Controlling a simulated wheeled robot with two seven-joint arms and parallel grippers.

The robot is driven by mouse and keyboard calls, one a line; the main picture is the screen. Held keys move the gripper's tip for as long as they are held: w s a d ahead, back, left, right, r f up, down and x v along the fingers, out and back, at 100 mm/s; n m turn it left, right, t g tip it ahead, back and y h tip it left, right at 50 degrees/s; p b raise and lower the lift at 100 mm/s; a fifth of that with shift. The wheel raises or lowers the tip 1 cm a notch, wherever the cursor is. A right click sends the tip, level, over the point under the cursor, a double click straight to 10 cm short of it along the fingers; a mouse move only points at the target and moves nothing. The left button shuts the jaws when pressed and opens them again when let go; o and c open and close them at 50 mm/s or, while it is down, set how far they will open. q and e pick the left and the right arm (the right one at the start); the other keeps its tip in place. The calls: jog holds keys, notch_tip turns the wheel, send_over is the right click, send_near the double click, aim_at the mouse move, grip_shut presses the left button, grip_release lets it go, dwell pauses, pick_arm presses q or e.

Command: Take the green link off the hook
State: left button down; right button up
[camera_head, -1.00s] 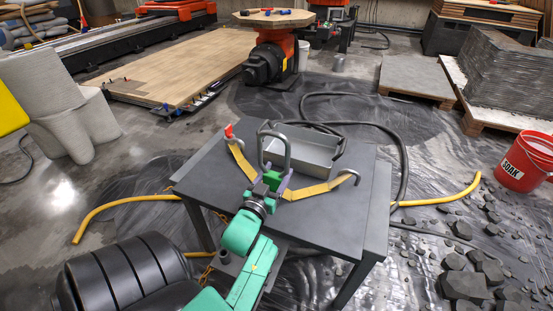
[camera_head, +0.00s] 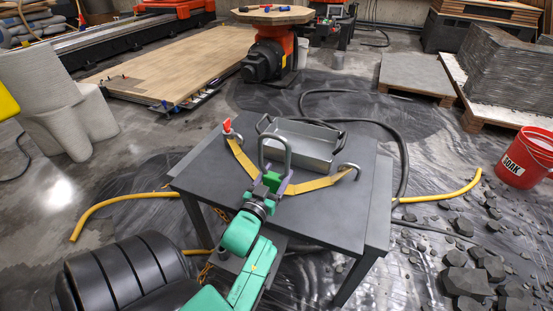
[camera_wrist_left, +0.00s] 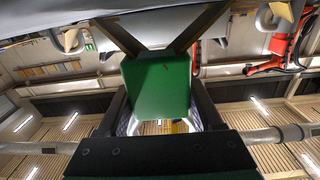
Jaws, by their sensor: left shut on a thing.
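The green link (camera_head: 272,181) is a small green block in front of a tall grey bow (camera_head: 274,146) above the dark table. My left gripper (camera_head: 272,185) is shut on it, one finger on each side. In the left wrist view the green block (camera_wrist_left: 155,85) fills the space between the fingers. A yellow strap (camera_head: 312,186) runs out from both sides of the link. Its left end meets a hook with a red part (camera_head: 227,126); its right end meets a grey hook (camera_head: 348,167). The gripper hides where strap, bow and link meet.
A grey metal tray (camera_head: 308,146) with dark handles stands behind the link on the dark table (camera_head: 205,180). A black hose (camera_head: 400,150) and yellow pipes (camera_head: 440,194) lie around the table. A red bucket (camera_head: 526,158) and broken pieces lie right.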

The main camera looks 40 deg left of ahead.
pick_arm(q)
jog(key=shift+d+f+n+b, duration=0.15)
jog(key=shift+f+n+b, duration=0.25)
jog(key=shift+f+b, duration=0.75)
dwell(0.4)
